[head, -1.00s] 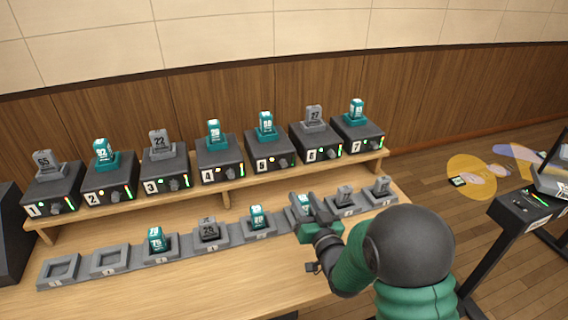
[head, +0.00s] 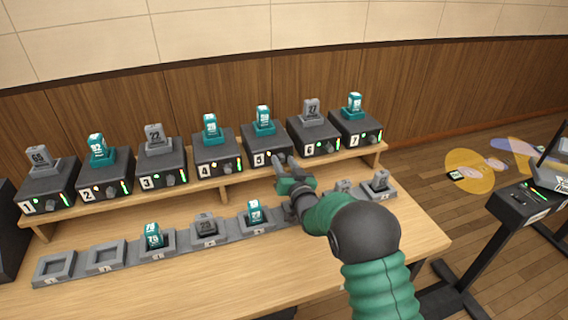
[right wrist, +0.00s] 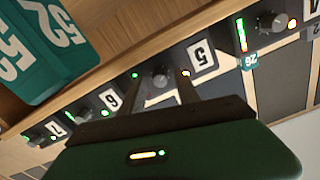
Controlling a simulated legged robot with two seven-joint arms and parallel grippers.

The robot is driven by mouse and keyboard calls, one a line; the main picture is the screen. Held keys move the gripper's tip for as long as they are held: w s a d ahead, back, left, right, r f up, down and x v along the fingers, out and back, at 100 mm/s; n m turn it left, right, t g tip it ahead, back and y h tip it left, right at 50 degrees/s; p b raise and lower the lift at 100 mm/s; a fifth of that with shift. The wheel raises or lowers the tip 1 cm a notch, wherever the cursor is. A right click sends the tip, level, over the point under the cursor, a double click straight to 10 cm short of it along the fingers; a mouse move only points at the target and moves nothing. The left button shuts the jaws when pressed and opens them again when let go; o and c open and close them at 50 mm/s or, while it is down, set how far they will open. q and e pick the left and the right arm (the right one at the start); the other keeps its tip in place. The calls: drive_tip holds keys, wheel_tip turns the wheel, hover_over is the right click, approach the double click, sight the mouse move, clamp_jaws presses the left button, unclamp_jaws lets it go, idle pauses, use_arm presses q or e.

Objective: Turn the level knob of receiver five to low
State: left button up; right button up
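Receiver five (head: 282,138) is a dark box on the raised shelf, with a white "5" label and a teal pack (head: 263,118) on top. Its round grey level knob (right wrist: 160,75) shows in the right wrist view beside the "5" label, with a yellow light near the label and a green light on the other side. My right gripper (head: 285,161) is in front of receiver five in the head view. It is open, its fingers (right wrist: 163,83) apart on either side of the knob. I cannot tell whether they touch it. My left gripper is not in view.
Receivers four (head: 216,152) and six (head: 314,134) stand close on either side in the shelf row. A lower row of grey cradles, some holding packs (head: 153,236), lies on the wooden table (head: 210,285). Teal packs (right wrist: 45,45) loom close in the wrist view.

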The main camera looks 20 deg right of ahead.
clamp_jaws()
drive_tip(key=shift+f+n+b, duration=0.2)
drive_tip(key=shift+n+b, duration=0.5)
drive_tip(key=shift+n, duration=0.3)
drive_tip(key=shift+r+n, duration=0.15)
drive_tip(key=shift+n, duration=0.45)
drive_tip(key=shift+o, duration=0.9)
unclamp_jaws()
